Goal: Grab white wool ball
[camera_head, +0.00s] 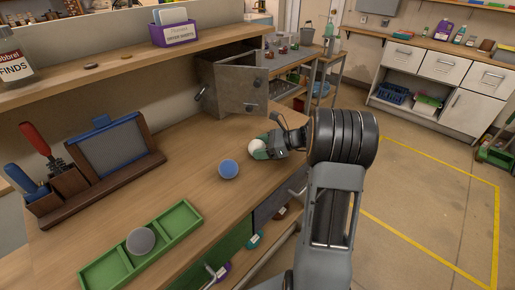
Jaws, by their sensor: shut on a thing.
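The white wool ball (255,146) is on or just above the wooden bench top, near the bench's right edge. My gripper (262,149) reaches it from the right and is shut on it. I cannot tell whether the ball still touches the bench.
A blue ball (228,169) lies close to the left of my gripper. A grey ball (141,241) sits in a green divided tray (180,222). A grey metal cabinet (222,86) with an open door (242,91) stands behind. A wooden tool rack (135,165) is at left.

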